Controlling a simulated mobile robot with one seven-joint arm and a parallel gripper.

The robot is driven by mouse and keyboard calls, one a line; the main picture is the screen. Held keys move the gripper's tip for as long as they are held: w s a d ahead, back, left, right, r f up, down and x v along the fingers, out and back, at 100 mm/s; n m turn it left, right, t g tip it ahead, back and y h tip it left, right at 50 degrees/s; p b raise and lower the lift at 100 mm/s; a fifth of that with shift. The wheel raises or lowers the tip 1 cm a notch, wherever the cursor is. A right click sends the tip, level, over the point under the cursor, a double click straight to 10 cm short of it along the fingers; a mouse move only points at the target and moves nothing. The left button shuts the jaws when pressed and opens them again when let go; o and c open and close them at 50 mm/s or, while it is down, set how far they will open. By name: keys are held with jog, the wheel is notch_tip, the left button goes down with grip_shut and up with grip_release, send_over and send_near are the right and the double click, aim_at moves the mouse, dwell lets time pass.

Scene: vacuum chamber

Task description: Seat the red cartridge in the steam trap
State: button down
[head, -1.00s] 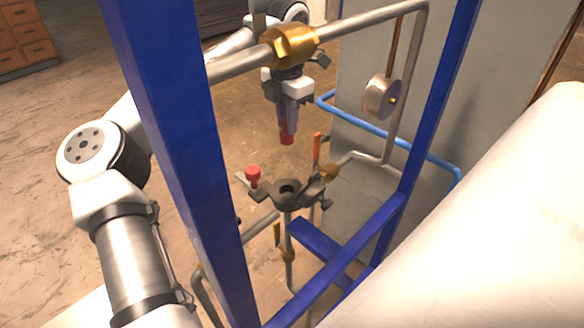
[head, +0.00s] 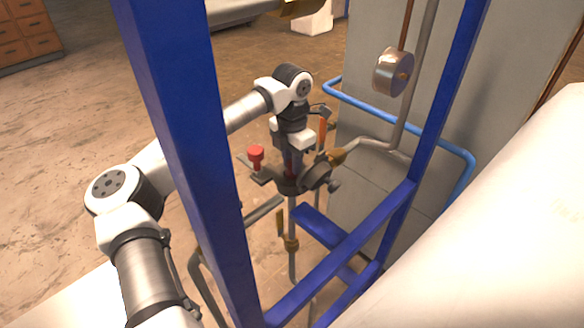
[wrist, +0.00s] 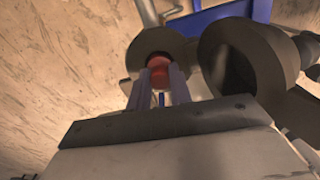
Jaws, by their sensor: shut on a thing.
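The red cartridge (wrist: 158,68) is between the two fingers of my gripper (wrist: 161,85), which is shut on it. In the wrist view the cartridge's far end lies at the round dark trap body (wrist: 150,45). I cannot tell how deep it sits, as the fingers and trap hide its lower end. A dark round part (wrist: 240,62) stands close to the right of the fingers.
A red knob (head: 256,153) stands left of the trap. Blue frame posts (head: 180,130) rise in front and at right. A brass fitting and pipe (head: 338,156) run right from the trap; a round gauge (head: 392,72) hangs behind. A pale cylinder (head: 480,230) fills the lower right.

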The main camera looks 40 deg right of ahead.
jog(key=shift+f, duration=0.35)
jog(key=shift+f, duration=0.25)
jog(key=c, duration=1.3)
grip_release()
jog(key=shift+o, duration=0.2)
jog(key=shift+r, duration=0.1)
notch_tip(320, 180, up, 12)
jog(key=b, duration=0.2)
jog(key=shift+r, duration=0.15)
